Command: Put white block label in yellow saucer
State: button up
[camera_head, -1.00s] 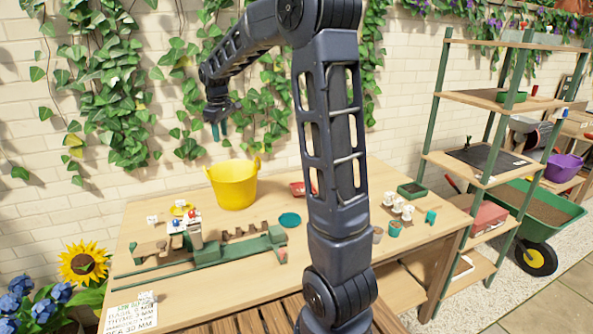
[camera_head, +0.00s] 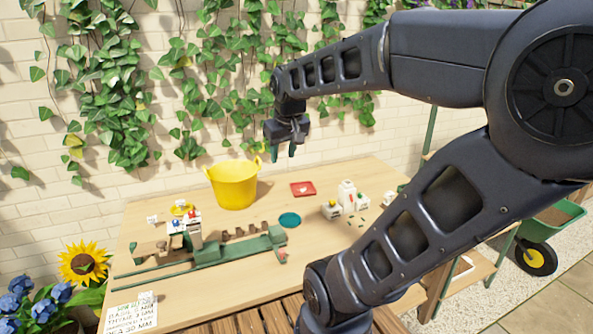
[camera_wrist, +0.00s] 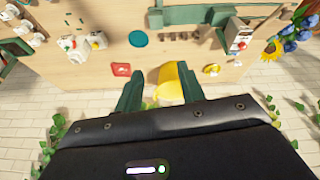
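The yellow saucer (camera_head: 180,211) lies at the back left of the table, left of the yellow bucket; it also shows in the wrist view (camera_wrist: 211,70). I cannot tell which is the white block label. My gripper (camera_head: 282,151) hangs high over the table's back edge, right of the bucket, away from these blocks. In the wrist view its fingers (camera_wrist: 160,92) are apart, with nothing held.
The tall yellow bucket (camera_head: 233,186) stands near the saucer. The long green fixture (camera_head: 205,251) crosses the left half. Bare table (camera_head: 240,290) lies in front. An ivy-covered wall is behind.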

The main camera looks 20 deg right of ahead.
jog(key=s+d+f+m, duration=0.1)
jog(key=s+f, duration=0.2)
jog(key=s, duration=0.3)
jog(key=shift+d+m, duration=0.15)
jog(key=shift+m, duration=0.25)
